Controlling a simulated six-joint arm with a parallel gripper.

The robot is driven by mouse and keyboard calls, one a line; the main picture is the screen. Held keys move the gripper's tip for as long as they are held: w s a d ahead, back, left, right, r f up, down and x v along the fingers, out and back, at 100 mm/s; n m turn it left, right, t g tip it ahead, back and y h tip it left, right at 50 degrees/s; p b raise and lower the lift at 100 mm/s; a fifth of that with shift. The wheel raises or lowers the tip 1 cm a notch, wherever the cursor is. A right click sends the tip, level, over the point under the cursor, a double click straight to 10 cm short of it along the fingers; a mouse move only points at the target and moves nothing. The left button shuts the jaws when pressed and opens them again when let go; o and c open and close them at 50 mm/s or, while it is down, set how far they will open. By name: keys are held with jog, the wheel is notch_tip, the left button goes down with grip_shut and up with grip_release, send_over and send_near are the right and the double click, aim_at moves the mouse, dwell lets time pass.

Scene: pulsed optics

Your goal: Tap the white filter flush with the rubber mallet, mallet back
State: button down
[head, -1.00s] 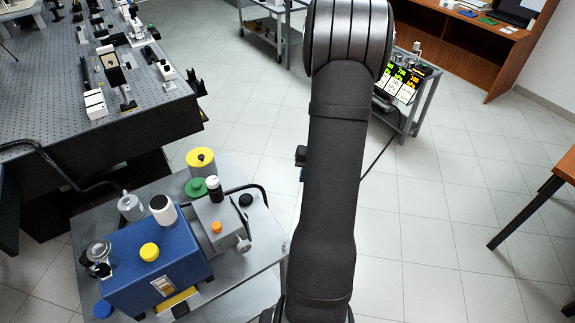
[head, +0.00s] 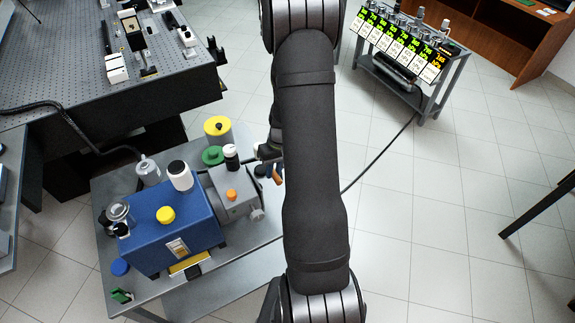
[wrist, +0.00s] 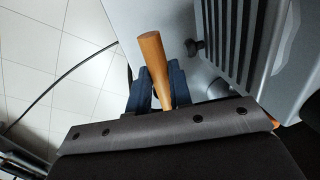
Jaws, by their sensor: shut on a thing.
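My gripper (wrist: 156,88) has dark blue fingers in the wrist view, shut on a tan wooden handle (wrist: 154,58). This looks like the mallet's handle; the mallet head is hidden. In the head view my gripper (head: 268,170) is partly behind my arm, at the right side of the cart, with a bit of the handle (head: 277,177) showing. A white cylinder with a dark top (head: 180,176) stands at the back of the blue box (head: 150,240), left of the gripper. I cannot tell if it is the white filter.
The grey cart (head: 245,240) holds a grey unit (head: 232,205) with an orange knob, a yellow-topped can (head: 218,128) and a green disc (head: 212,155). An optical table (head: 95,90) stands at back left.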

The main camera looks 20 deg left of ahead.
jog(key=shift+s, duration=0.1)
dwell(0.3)
jog(key=shift+w+d+x, duration=0.1)
jog(key=shift+w+x, duration=0.05)
jog(key=shift+x, duration=0.75)
jog(key=shift+w+d+x, duration=0.1)
jog(key=shift+w+x, duration=0.05)
jog(key=shift+x, duration=0.75)
jog(key=shift+w+d+x, duration=0.15)
jog(key=shift+x, duration=0.8)
jog(key=shift+x, duration=0.85)
jog(key=shift+w+f, duration=0.2)
jog(key=shift+f, duration=0.25)
jog(key=c, duration=1.2)
grip_release()
jog(key=shift+d, duration=0.1)
jog(key=shift+s+d, duration=3.5)
jog(key=shift+s, duration=0.1)
